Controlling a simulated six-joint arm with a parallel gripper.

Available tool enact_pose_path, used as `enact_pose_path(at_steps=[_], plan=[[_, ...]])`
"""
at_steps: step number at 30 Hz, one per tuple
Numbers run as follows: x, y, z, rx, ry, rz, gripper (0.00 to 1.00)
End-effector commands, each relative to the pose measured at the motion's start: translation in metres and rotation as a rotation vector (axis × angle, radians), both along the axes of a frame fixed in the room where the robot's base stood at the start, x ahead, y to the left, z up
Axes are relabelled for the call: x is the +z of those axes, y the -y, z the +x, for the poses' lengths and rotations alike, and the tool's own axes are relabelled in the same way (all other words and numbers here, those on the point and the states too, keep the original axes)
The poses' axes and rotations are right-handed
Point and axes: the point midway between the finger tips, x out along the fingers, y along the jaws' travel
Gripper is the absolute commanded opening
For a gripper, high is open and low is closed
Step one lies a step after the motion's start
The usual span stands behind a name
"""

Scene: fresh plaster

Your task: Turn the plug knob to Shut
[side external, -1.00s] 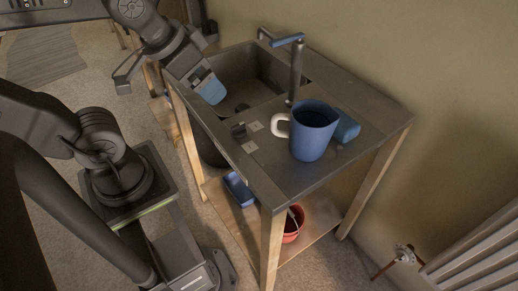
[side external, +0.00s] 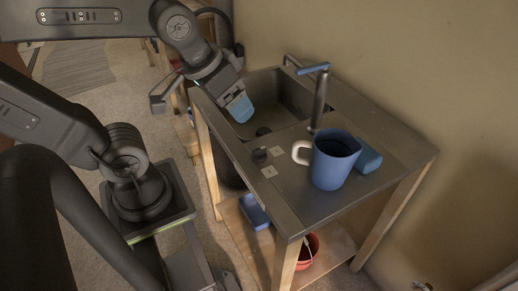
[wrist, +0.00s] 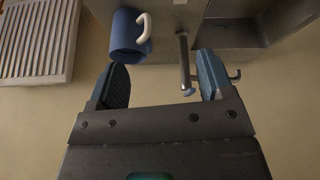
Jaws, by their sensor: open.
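The plug knob (side external: 260,155) is a small dark knob on the grey counter, in front of the sink. Two small pale labels lie beside it, one to its right (side external: 280,148) and one below it (side external: 269,171); their words are too small to read. A dark round plug (side external: 263,131) shows on the sink floor. My gripper (side external: 238,108) has blue fingertips and hangs over the sink's left part, up and left of the knob and apart from it. In the wrist view its jaws (wrist: 165,78) are spread with nothing between them. The knob cannot be made out there.
A blue jug (side external: 334,160) with a white handle stands right of the knob, a blue block (side external: 368,157) behind it. The tap (side external: 318,100) rises at the sink's right edge. A blue item (side external: 254,211) and red bucket (side external: 308,250) are below. A radiator (wrist: 38,40) is nearby.

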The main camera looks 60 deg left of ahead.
Motion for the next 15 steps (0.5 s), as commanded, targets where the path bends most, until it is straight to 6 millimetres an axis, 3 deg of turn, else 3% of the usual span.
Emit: enact_pose_path(at_steps=[9,15], plan=[[-0.030,-0.028,0.056,0.804,-0.250,-0.247,0.68],[-0.053,-0.044,0.080,1.239,-0.342,-0.314,0.68]])
